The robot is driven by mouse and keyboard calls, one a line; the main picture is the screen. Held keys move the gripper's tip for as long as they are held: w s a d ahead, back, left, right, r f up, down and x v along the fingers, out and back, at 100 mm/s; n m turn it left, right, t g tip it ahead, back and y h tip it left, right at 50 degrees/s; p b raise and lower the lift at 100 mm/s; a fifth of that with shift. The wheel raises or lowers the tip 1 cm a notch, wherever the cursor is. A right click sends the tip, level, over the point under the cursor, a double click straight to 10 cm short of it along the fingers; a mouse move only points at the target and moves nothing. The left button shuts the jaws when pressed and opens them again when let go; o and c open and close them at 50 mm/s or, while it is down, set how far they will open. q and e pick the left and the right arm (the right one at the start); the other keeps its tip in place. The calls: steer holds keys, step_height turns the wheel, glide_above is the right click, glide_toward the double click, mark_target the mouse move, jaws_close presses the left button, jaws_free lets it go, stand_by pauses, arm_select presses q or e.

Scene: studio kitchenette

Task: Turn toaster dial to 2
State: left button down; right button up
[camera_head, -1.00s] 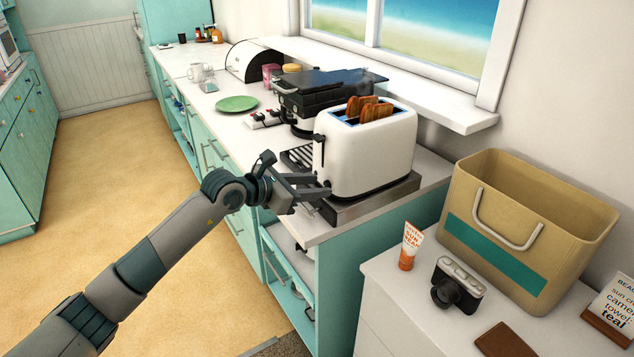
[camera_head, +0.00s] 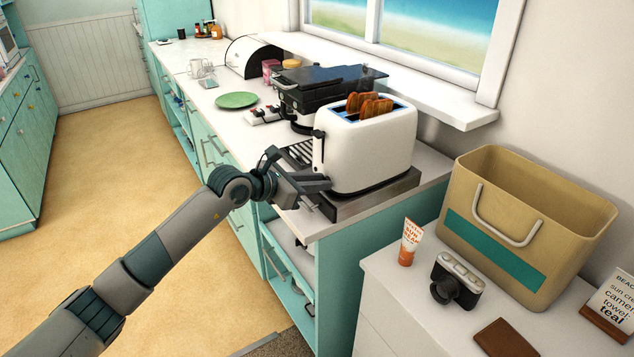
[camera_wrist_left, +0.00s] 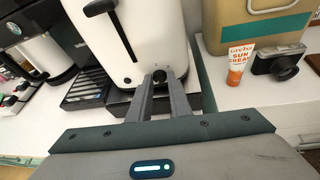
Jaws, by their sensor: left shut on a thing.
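The white toaster (camera_head: 365,155) stands on a dark metal base on the counter, with two browned slices of toast (camera_head: 368,106) in its slots. In the left wrist view, the toaster (camera_wrist_left: 140,45) shows its end face with a lever in a vertical slot. The dark round toaster dial (camera_wrist_left: 159,76) sits low on that face. My left gripper (camera_head: 322,184) reaches the toaster's near end. In the left wrist view, its fingertips (camera_wrist_left: 160,82) are closed around the dial, which they partly hide. The dial's numbers cannot be read. My right gripper is not in view.
On the lower white surface at right are a sunscreen tube (camera_head: 410,242), a camera (camera_head: 457,281) and a tan bag (camera_head: 525,225). The floor at left is clear.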

arm_select(q)
steer(key=shift+w+a+n+g+h+b, duration=0.2)
steer(key=shift+n+g+h+b, duration=0.45)
steer(key=shift+n, duration=0.5)
steer(key=shift+w+a+n+g+h+b, duration=0.1)
steer(key=shift+w+n+g+h+b, duration=0.2)
steer(key=shift+n+g, duration=0.7)
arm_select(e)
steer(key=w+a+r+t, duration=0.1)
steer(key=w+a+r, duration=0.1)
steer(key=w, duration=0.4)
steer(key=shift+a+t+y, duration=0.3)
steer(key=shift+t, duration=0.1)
arm_select(q)
steer(key=shift+s, duration=0.15)
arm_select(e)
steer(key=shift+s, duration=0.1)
arm_select(q)
steer(key=c, duration=1.6)
jaws_free()
steer(key=shift+c, duration=0.2)
steer(key=shift+s, duration=0.1)
